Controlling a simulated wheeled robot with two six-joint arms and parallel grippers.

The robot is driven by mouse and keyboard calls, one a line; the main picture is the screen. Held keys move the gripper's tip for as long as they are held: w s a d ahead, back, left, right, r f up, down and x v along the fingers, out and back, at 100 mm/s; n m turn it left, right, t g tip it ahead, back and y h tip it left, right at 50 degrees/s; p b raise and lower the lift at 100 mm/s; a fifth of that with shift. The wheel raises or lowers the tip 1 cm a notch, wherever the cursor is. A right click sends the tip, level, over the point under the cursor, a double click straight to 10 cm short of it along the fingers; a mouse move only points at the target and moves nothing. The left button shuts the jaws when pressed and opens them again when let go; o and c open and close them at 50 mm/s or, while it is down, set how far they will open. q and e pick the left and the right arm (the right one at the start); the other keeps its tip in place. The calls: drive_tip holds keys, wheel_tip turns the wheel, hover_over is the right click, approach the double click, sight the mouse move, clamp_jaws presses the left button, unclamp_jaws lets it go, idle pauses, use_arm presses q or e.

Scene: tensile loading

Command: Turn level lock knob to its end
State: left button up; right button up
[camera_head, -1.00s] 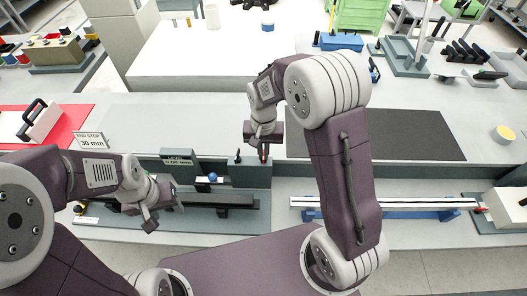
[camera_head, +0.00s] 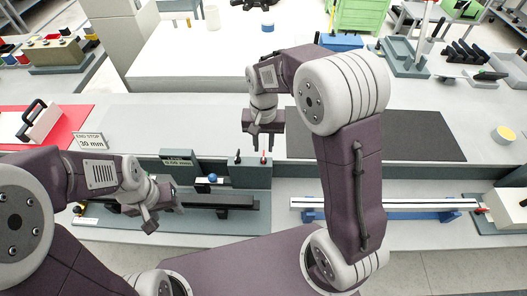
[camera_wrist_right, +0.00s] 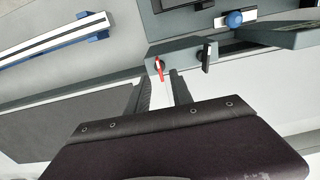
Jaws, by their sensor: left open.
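A grey block (camera_head: 250,175) carries a red-tipped lever knob (camera_head: 263,158) and a black lever knob (camera_head: 238,157). In the right wrist view the red knob (camera_wrist_right: 159,68) and the black knob (camera_wrist_right: 206,56) stand on it side by side. I cannot tell which is the level lock knob. My right gripper (camera_head: 263,131) is open and empty just above the red knob. Its fingers (camera_wrist_right: 160,92) are apart in the right wrist view, with the red knob beyond the tips. My left gripper (camera_head: 153,214) is open and empty over the left of the bench fixture.
A long dark rail (camera_head: 225,201) lies in front. A white-and-blue rail (camera_head: 400,205) lies at right. A dark mat (camera_head: 420,135) lies behind my right arm.

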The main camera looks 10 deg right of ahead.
wheel_tip(320, 180, up, 4)
drive_tip(key=shift+r, duration=0.2)
idle(0.3)
drive_tip(key=s+d+f+n, duration=0.1)
drive_tip(key=s+d+f, duration=0.1)
drive_tip(key=s, duration=0.4)
drive_tip(key=s+d+f+n+t, duration=0.1)
drive_tip(key=s+d+f+n, duration=0.1)
drive_tip(key=s+f, duration=0.3)
drive_tip(key=shift+s+d+f, duration=0.3)
drive_tip(key=shift+s+d, duration=0.45)
drive_tip(key=shift+s, duration=0.2)
drive_tip(key=shift+s, duration=0.15)
